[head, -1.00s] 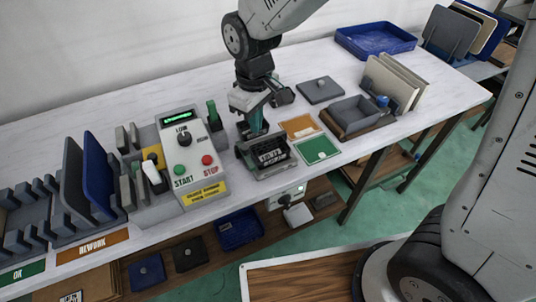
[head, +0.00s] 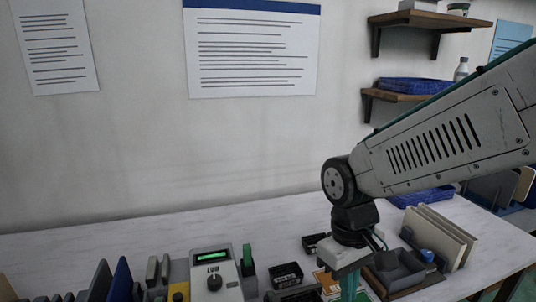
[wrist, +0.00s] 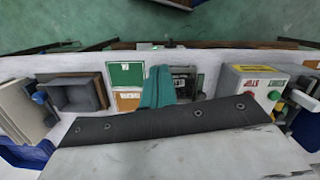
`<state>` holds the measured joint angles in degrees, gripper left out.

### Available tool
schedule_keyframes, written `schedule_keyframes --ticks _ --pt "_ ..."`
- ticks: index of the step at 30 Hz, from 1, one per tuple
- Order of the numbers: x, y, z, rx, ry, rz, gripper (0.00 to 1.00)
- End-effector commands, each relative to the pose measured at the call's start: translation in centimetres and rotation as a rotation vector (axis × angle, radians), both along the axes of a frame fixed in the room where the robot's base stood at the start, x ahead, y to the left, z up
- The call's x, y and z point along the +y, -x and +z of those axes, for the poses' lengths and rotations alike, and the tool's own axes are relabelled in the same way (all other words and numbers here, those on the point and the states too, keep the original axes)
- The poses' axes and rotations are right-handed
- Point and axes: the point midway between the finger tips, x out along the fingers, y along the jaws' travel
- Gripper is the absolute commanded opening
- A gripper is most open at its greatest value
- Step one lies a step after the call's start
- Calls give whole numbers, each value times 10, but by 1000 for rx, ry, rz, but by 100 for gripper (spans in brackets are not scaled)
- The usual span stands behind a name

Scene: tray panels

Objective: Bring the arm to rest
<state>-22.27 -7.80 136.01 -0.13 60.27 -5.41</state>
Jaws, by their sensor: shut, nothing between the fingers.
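My gripper (head: 349,286) hangs from my arm over the table, at the bottom edge of the head view, with the orange and green cards beside and behind it. Its teal fingers are together with nothing between them; they also show in the wrist view (wrist: 157,87). The fingertips are cut off or hard to make out in the head view. In the wrist view, a dark labelled holder (wrist: 186,82) lies just right of the fingers, partly hidden by them. Whether they touch it cannot be told.
The control box (head: 214,274) with its green display stands left of my gripper. A grey bin (head: 395,272) and upright panels (head: 444,236) stand to the right. A green card (wrist: 126,75) lies left of the fingers. Shelves (head: 405,97) hang on the back wall.

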Motion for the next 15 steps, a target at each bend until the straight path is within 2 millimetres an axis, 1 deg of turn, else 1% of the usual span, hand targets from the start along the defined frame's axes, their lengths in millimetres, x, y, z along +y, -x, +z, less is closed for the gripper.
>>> schedule_keyframes --ticks 1,6,9,12,15 --pt "-17 12 13 -15 -4 -54 0" --pt "-63 53 44 -58 -10 -220 0" --pt "-84 76 57 -98 -18 -308 0" --pt "-100 93 66 -147 -29 -380 0" --pt "-110 103 74 -200 -39 -428 0"
